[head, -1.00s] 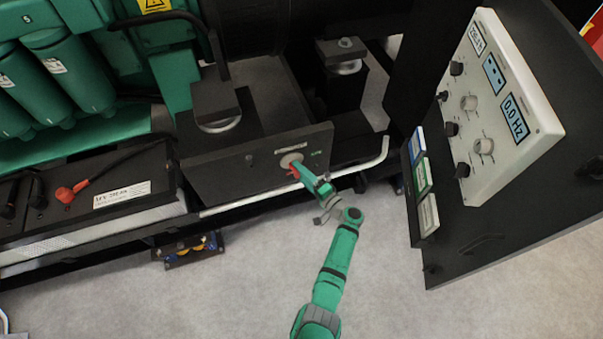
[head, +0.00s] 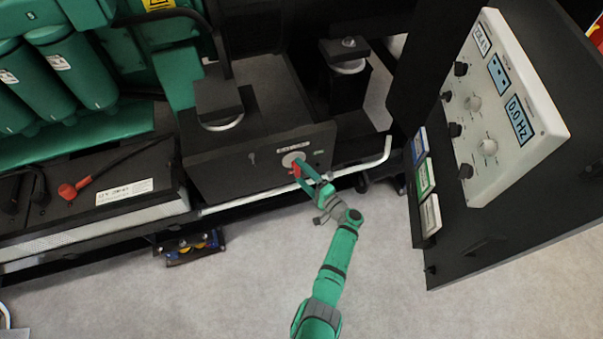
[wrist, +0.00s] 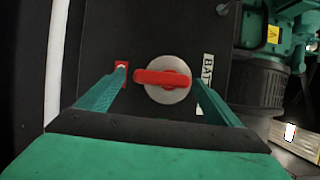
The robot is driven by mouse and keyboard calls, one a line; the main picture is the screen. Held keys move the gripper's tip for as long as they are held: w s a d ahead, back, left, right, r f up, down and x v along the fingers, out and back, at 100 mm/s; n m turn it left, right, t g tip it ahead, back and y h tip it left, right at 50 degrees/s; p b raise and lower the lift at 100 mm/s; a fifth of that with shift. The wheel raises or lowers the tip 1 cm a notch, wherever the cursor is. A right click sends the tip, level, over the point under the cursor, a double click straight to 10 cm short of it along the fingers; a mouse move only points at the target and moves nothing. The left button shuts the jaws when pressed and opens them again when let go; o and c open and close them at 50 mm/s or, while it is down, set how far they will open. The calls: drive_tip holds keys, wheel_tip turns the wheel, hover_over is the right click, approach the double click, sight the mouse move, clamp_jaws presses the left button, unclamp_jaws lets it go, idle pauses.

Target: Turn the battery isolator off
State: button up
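The battery isolator is a red handle (wrist: 155,77) on a round grey disc (wrist: 172,94), set in the front of a dark box (head: 230,170). In the head view the red handle (head: 296,169) points down from the disc. In the wrist view it lies crosswise, pointing left. My gripper (wrist: 160,74) is open, with one green finger on each side of the disc and handle. I see a gap between the handle and the left finger. The head view shows my gripper (head: 307,178) right at the box front; exact depth is hard to tell.
A white label (wrist: 208,73) is beside the disc. A pale rail (head: 350,170) runs under the box. A control panel (head: 500,110) with knobs and displays stands at the right. A battery (head: 110,190) with a red terminal cap is at the left. The floor in front is clear.

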drive_tip(key=shift+d+r, duration=0.1)
drive_tip(key=shift+d, duration=0.1)
drive_tip(key=shift+s, duration=0.1)
drive_tip(key=v, duration=1)
drive_tip(key=shift+s+d, duration=0.25)
